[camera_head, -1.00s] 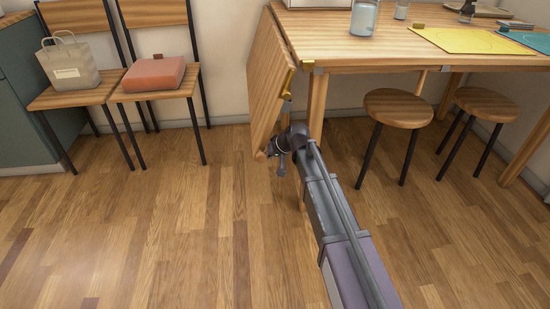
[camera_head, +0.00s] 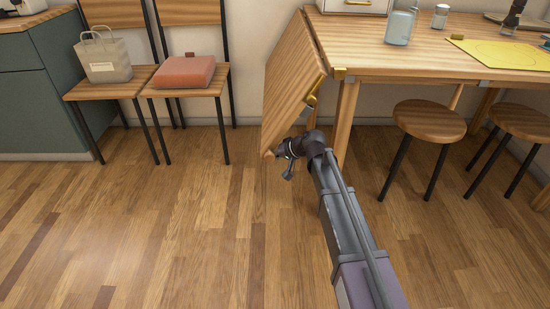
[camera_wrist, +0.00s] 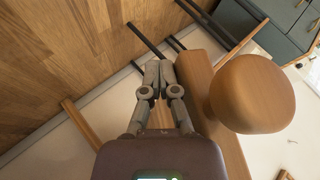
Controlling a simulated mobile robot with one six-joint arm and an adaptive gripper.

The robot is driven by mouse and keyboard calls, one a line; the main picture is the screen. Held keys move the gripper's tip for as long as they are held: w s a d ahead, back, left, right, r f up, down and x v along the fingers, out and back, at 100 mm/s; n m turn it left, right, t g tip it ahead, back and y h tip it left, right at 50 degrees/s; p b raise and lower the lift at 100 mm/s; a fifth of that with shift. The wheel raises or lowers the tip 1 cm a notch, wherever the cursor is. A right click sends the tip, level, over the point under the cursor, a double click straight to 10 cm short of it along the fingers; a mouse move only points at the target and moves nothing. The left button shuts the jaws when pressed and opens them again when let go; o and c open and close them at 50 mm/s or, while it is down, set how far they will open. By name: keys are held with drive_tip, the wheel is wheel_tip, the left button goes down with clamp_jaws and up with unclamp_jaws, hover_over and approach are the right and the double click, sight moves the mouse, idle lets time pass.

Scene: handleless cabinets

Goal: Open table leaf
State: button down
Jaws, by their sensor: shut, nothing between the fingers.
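The wooden table leaf (camera_head: 290,85) hangs from the left end of the table (camera_head: 420,58) in the head view. It slants down and outward to the left, with a brass bracket (camera_head: 316,90) on its near edge. My gripper (camera_head: 281,151) is at the leaf's low end; contact cannot be made out. In the wrist view, my gripper (camera_wrist: 159,70) has its fingers together with nothing between them. A wooden panel (camera_wrist: 205,90), likely the leaf, lies just right of the fingers, and a rounded wooden piece (camera_wrist: 252,93), perhaps a knob, is close to the camera.
Two chairs stand at the left wall, holding a paper bag (camera_head: 104,58) and a red case (camera_head: 184,71). Stools (camera_head: 429,120) are under the table's right part. A bottle (camera_head: 400,26) and other items stand on the tabletop. The floor (camera_head: 190,210) left of the leaf is clear.

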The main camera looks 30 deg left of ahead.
drive_tip(key=shift+s+a, duration=0.1)
drive_tip(key=shift+s, duration=0.05)
drive_tip(key=shift+f, duration=0.1)
drive_tip(key=w+d+r+p, duration=0.1)
drive_tip(key=d, duration=0.5)
drive_tip(key=w+d+r+p, duration=0.1)
drive_tip(key=d, duration=0.5)
drive_tip(key=shift+w+r+p, duration=0.35)
drive_tip(key=shift+w+r, duration=0.05)
idle(0.5)
